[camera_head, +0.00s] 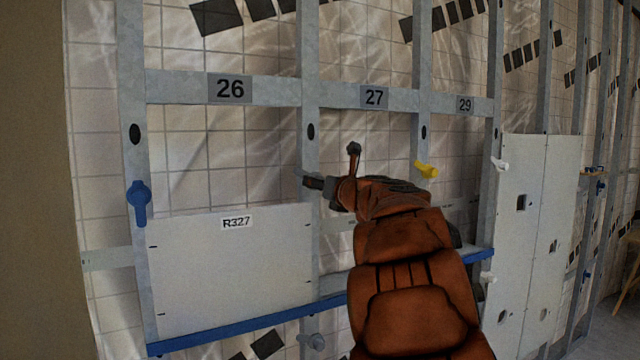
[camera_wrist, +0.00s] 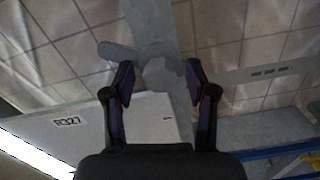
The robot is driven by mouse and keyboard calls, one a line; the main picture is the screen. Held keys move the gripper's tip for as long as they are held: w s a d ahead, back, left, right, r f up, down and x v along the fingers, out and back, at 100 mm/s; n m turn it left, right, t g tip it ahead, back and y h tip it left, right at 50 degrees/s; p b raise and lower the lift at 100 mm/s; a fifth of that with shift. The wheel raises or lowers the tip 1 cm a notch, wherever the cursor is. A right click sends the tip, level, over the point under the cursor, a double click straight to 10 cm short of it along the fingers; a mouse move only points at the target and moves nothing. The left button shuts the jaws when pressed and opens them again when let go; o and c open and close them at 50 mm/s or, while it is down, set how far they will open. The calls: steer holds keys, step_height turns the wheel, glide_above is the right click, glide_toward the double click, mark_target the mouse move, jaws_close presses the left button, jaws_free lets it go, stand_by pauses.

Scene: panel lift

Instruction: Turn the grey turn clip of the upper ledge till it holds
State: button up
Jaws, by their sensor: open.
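The grey turn clip (camera_wrist: 118,51) shows in the wrist view on the post above the top right corner of the white panel R327 (camera_wrist: 100,125). Its lever points left, apart from the panel's top edge, and its hub lies between my fingertips. My gripper (camera_wrist: 160,73) is open around the hub; I cannot tell whether a finger touches it. In the head view my gripper (camera_head: 332,168) is at the post between bays 26 and 27 and hides most of the clip (camera_head: 301,173). The panel (camera_head: 230,275) stands on a blue ledge (camera_head: 225,333).
A blue clip (camera_head: 139,202) hangs on the left post. A yellow clip (camera_head: 427,169) is right of my gripper. Another grey clip (camera_head: 312,342) sits below the blue ledge. Fitted white panels (camera_head: 525,220) stand at right. The tiled wall behind the frame is close.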

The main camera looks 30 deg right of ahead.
steer(key=shift+c, duration=0.2)
steer(key=c, duration=1)
steer(key=shift+a, duration=0.2)
jaws_close()
steer(key=shift+d, duration=0.15)
